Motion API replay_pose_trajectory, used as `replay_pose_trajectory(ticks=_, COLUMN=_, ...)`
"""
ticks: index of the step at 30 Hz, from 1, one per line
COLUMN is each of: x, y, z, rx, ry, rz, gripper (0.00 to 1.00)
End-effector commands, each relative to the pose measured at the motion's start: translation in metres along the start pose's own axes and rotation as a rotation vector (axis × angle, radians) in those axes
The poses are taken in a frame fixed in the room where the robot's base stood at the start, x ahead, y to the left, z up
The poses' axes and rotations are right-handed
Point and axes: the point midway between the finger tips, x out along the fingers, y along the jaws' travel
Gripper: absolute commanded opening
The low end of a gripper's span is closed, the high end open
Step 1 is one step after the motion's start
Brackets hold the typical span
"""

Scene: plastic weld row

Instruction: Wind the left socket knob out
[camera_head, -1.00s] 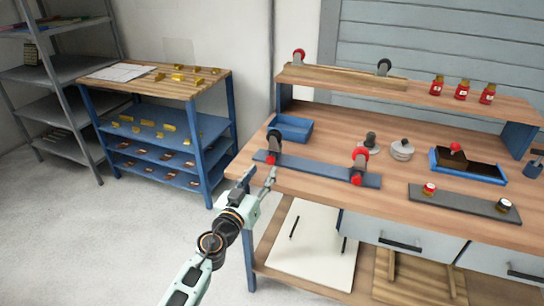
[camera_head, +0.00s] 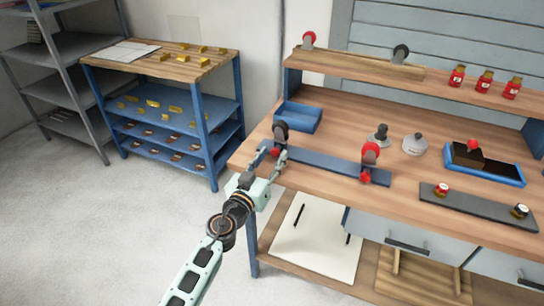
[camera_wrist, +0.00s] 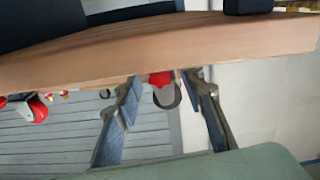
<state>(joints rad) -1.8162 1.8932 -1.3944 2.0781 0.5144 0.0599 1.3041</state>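The left socket (camera_head: 281,132) is a dark upright fitting at the left end of a blue-grey bar (camera_head: 325,165) on the bench. Its small red knob (camera_head: 275,152) faces the bench's front edge. My gripper (camera_head: 272,156) is at this knob, with one finger on each side. In the wrist view the red knob (camera_wrist: 160,79) shows between the two fingertips (camera_wrist: 162,80), with a visible gap on both sides. The gripper is open and holds nothing.
A blue tray (camera_head: 299,118) sits behind the left socket. A dark bar (camera_head: 478,207) with two knobs lies at right, and a blue tray (camera_head: 510,176) behind it. A raised shelf (camera_head: 400,88) holds red jars (camera_head: 484,82). Free floor lies left of the bench.

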Motion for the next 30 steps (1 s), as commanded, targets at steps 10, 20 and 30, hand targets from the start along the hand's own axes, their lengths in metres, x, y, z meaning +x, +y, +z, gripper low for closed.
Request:
replay_pose_trajectory(ticks=10, x=0.0001, y=0.0000, z=-0.0002, rx=0.000, ry=0.000, rz=0.000, gripper=0.00)
replay_pose_trajectory(ticks=20, x=0.0002, y=-0.0001, z=0.0007, rx=-0.060, ry=0.001, rz=0.000, gripper=0.00)
replay_pose_trajectory(ticks=30, x=0.0003, y=0.0001, z=0.0006, rx=-0.287, ry=0.001, rz=0.002, gripper=0.00)
